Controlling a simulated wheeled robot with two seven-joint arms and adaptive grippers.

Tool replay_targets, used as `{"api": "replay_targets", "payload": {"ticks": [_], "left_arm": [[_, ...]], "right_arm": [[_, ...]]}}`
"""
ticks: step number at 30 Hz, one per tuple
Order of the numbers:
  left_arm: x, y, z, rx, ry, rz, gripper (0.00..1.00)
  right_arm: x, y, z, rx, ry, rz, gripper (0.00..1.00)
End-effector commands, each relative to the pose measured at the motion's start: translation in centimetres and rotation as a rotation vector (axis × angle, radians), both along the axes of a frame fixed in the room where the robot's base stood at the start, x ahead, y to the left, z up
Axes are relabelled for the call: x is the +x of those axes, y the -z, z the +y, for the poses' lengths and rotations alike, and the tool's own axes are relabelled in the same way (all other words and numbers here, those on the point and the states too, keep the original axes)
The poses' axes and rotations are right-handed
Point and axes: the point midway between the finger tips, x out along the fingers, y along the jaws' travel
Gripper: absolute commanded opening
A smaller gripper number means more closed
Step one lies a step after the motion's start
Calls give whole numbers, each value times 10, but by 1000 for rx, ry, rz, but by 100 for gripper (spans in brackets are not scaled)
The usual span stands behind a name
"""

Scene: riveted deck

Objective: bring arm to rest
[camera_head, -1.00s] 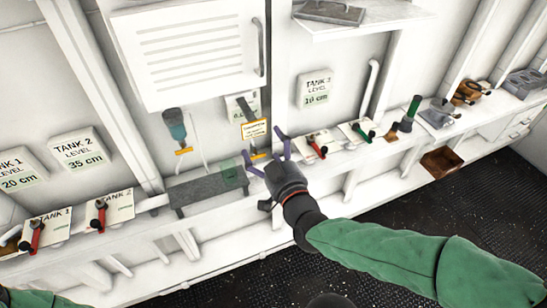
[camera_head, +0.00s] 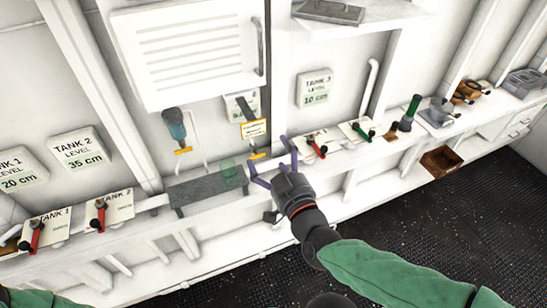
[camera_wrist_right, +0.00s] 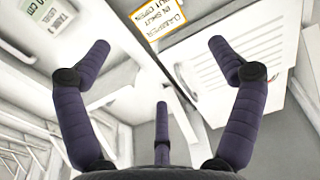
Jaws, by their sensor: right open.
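My right gripper (camera_head: 272,168) is in the middle of the head view, in front of the shelf and just right of the grey bench. Its purple fingers are spread, with nothing between them. In the right wrist view the open fingers (camera_wrist_right: 160,75) point toward the white wall and cabinet. My right arm, in a green sleeve, comes in from the lower right. A bit of green sleeve shows at the lower left edge; my left gripper is not in view.
Red-handled valves (camera_head: 36,238) are at left, a red lever (camera_head: 317,146) and green lever (camera_head: 362,134) at right. A white cabinet (camera_head: 190,50) hangs above. The dark floor (camera_head: 440,220) is clear around a brown box (camera_head: 440,162).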

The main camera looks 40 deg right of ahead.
Motion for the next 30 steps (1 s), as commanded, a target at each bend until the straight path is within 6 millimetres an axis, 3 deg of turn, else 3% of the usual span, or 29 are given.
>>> {"api": "replay_targets", "payload": {"ticks": [10, 14, 17, 30], "left_arm": [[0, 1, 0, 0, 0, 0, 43], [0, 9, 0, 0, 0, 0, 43], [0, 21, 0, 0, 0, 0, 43], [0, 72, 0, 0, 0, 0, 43]], "right_arm": [[1, 2, 0, 1, -2, 5, 92], [8, 21, 4, 15, -19, 44, 92], [18, 48, 8, 33, -42, 101, 92], [59, 197, 38, 158, -153, 416, 92]]}}
